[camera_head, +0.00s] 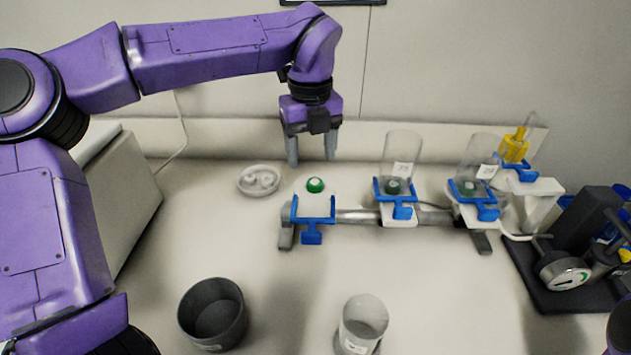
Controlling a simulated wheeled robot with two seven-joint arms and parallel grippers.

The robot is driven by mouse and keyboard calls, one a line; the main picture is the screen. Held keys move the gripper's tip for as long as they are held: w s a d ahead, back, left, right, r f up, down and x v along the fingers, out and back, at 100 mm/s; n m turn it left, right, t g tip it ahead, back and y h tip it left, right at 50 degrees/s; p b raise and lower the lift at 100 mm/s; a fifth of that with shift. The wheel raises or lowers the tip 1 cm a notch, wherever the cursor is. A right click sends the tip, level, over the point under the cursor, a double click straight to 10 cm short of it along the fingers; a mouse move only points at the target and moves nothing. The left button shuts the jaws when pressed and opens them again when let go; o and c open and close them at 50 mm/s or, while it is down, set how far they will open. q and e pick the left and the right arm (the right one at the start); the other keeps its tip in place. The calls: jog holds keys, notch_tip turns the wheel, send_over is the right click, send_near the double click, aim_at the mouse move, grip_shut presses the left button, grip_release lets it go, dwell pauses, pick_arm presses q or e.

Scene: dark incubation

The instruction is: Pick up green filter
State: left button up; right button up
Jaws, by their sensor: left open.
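A small green filter (315,185) sits at the left end of the rack, just behind an empty blue clamp (313,211). My left gripper (311,162) is open and empty, pointing down with its two grey fingers apart. In the picture it is just above the green filter, and I see a gap between the fingertips and the filter. Two more dark green pieces show at the bases of the clear cylinders, one in the middle cylinder (402,160) and one in the right cylinder (479,165). My right gripper is not in view.
A metal bar rack (357,217) carries the blue clamps. A glass dish (259,181) with pale items lies left of it. A dark cup (213,313) and a clear beaker (362,322) stand in front. A gauge pump (566,272) stands right.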

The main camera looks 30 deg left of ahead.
aim_at(315, 180)
pick_arm(q)
jog(key=f, duration=0.3)
jog(key=f+p, duration=0.1)
jog(key=shift+w+d+f, duration=0.15)
jog(key=shift+d+f, duration=0.1)
jog(key=shift+d, duration=0.1)
jog(key=shift+f, duration=0.5)
jog(key=c, duration=1.2)
